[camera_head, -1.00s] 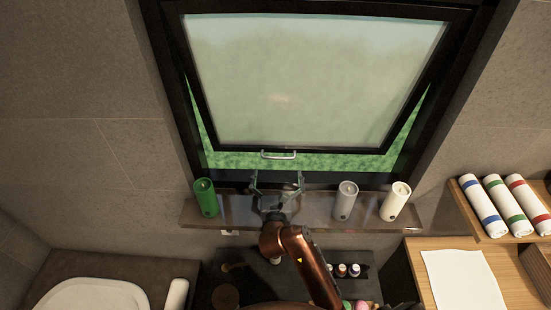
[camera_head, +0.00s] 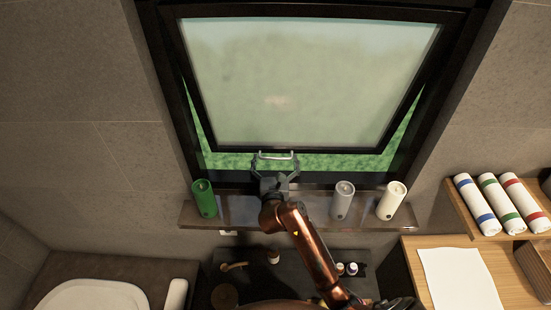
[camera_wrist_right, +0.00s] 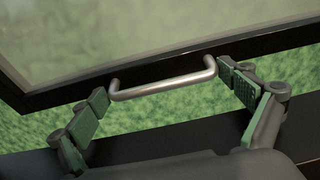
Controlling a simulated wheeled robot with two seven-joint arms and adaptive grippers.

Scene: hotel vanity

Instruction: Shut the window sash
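The window sash (camera_head: 300,85) is a black-framed frosted pane, tilted open at its bottom edge, with green showing in the gaps below and beside it. A silver bar handle (camera_head: 277,154) sits on its bottom rail; it also shows in the right wrist view (camera_wrist_right: 165,86). My right gripper (camera_head: 276,163) is open, its two fingers at either end of the handle. In the right wrist view the green-padded fingertips (camera_wrist_right: 164,88) flank the handle, with a small gap at least on the right; contact on the left is unclear. My left gripper is not in view.
A ledge (camera_head: 310,212) runs under the window. A green candle (camera_head: 204,199) stands left of my right arm; a grey candle (camera_head: 343,200) and a cream candle (camera_head: 391,201) stand to its right. Rolled towels (camera_head: 498,204) lie on a shelf at the right.

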